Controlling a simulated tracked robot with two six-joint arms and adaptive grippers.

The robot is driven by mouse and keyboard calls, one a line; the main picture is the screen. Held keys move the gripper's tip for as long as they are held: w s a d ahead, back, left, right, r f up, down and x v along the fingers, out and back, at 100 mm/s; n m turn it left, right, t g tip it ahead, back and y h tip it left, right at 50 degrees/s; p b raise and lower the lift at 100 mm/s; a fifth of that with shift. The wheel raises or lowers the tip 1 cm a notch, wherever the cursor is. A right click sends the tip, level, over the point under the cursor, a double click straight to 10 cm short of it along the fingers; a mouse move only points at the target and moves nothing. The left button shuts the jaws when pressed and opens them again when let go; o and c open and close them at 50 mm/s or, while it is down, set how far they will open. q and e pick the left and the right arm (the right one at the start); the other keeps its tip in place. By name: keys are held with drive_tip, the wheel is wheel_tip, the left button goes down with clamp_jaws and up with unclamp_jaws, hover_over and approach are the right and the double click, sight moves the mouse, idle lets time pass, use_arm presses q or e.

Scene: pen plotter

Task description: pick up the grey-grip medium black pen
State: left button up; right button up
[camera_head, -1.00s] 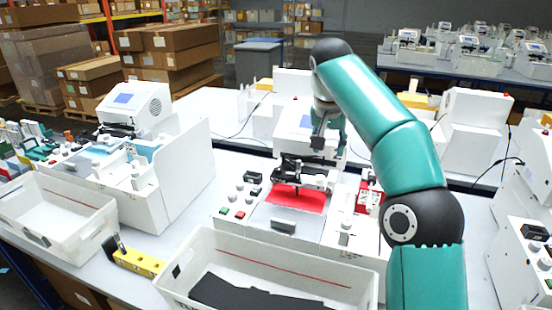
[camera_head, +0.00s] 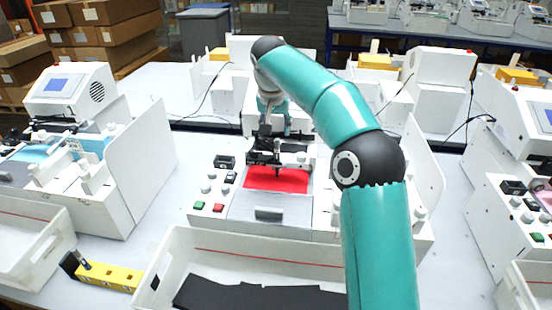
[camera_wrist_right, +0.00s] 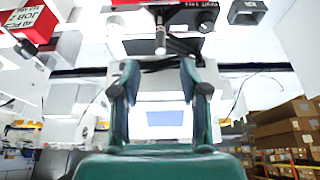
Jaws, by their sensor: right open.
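I cannot make out for certain the grey-grip medium black pen. The white plotter (camera_head: 205,186) stands in the middle of the head view with a red sheet (camera_head: 290,181) on its bed. A black carriage (camera_head: 264,154) sits over the sheet, and a thin dark pointed piece hangs from it. In the right wrist view a short grey cylinder (camera_wrist_right: 160,40) stands out from the black carriage parts. My right gripper (camera_wrist_right: 157,68) is open with nothing between its fingers, close to the carriage. It also shows in the head view (camera_head: 270,130). My left gripper is out of view.
A white bin (camera_head: 265,253) with black sheets (camera_head: 255,296) stands in front of the plotter. A yellow block (camera_head: 108,277) lies left of it. More white machines stand on both sides.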

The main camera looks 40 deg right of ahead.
sight(277, 140)
drive_tip(key=shift+p+x, duration=0.6)
drive_tip(key=shift+x, duration=3.05)
drive_tip(key=shift+w+r, duration=0.1)
clamp_jaws()
